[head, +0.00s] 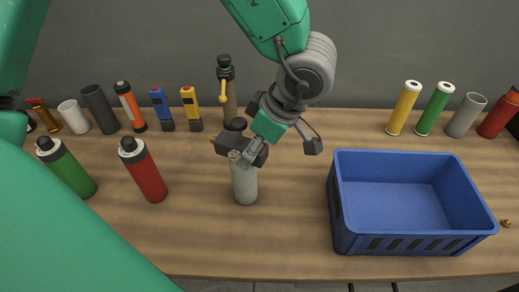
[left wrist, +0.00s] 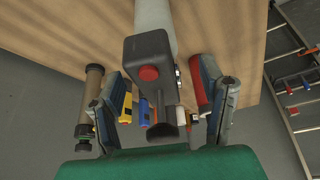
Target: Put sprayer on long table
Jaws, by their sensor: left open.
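The sprayer (head: 245,187) is a pale grey bottle with a dark head. It appears upright over the middle of the wooden long table (head: 285,235); its base seems to meet the tabletop. My left gripper (head: 275,138) is open at the sprayer's head, partly covering it. In the left wrist view the sprayer's dark head (left wrist: 146,52), with a red button and a nozzle, lies between the spread fingers of the left gripper (left wrist: 158,72). Gaps show on both sides of it. My right gripper is out of view.
A blue crate (head: 344,205) stands right of the sprayer. A red bottle (head: 146,174) and a green bottle (head: 70,171) stand to its left. A tall dark canister (head: 231,105) is behind it. Several cylinders line the back edge. Bare tabletop lies in front of the sprayer.

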